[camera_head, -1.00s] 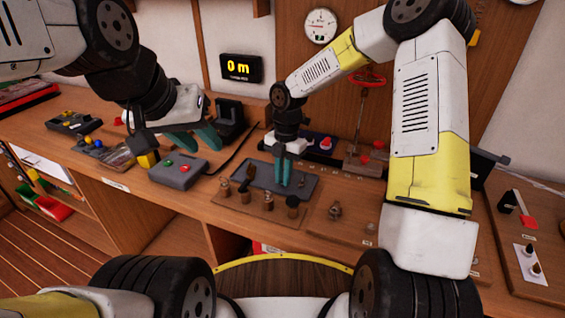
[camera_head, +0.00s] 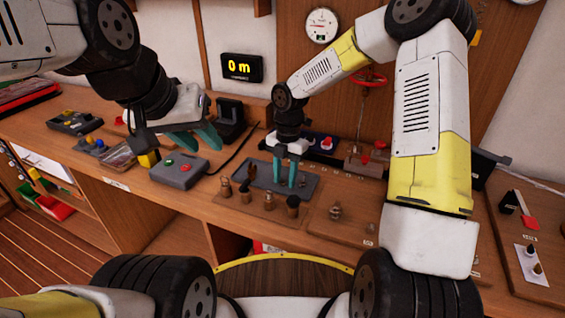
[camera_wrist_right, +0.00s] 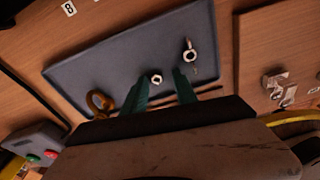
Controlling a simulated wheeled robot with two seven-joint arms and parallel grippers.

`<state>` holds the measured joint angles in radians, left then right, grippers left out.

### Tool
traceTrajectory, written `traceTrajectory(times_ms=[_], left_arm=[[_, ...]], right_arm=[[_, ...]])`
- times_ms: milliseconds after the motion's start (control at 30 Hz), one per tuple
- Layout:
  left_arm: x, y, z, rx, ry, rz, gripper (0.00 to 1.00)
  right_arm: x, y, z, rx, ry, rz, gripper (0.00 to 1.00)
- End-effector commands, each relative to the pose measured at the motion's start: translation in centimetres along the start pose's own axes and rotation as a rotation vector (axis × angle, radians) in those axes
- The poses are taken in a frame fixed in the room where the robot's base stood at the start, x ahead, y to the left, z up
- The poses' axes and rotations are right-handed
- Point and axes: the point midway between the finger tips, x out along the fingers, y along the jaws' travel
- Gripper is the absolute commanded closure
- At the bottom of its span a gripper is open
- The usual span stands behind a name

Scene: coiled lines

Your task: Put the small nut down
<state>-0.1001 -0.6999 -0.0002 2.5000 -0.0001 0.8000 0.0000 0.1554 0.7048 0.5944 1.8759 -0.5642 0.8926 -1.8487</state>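The small nut (camera_wrist_right: 156,78) is a pale ring lying on the dark grey tray (camera_wrist_right: 98,68) in the right wrist view. It sits between the parted teal fingers of my right gripper (camera_wrist_right: 160,82), with a gap visible on both sides. In the head view the right gripper (camera_head: 284,184) points down over the tray (camera_head: 312,184), fingers apart; the nut is too small to make out there. My left gripper (camera_head: 194,143) is open and empty above the bench, behind the grey box with buttons.
Several small fittings stand on a wooden board (camera_head: 262,212) in front of the tray. The grey button box (camera_head: 180,170) is to the left. The tray's far part is clear.

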Motion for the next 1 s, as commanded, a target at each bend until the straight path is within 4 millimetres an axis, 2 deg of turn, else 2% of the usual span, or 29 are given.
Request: traceTrajectory(times_ms=[200, 400, 667, 767, 833, 1000], left_arm=[[0.0, 0.0, 0.0, 0.000, 0.000, 0.000, 0.67], [0.0, 0.0, 0.0, 0.000, 0.000, 0.000, 0.67], [0.0, 0.0, 0.0, 0.000, 0.000, 0.000, 0.67], [0.0, 0.0, 0.0, 0.000, 0.000, 0.000, 0.67], [0.0, 0.0, 0.0, 0.000, 0.000, 0.000, 0.67], [0.0, 0.0, 0.0, 0.000, 0.000, 0.000, 0.67]], right_arm=[[-5.2, 0.3, 0.2, 0.001, -0.009, 0.010, 0.64], [-9.3, 0.3, 0.0, 0.000, -0.007, 0.010, 0.64], [-12.1, 0.2, -0.1, 0.013, -0.012, 0.010, 0.64], [-13.2, -0.8, -0.5, 0.098, -0.040, 0.010, 0.64], [-14.5, -2.0, -1.1, 0.221, -0.074, 0.019, 0.64], [-18.2, -6.5, -3.2, 0.670, -0.165, 0.096, 0.64]])
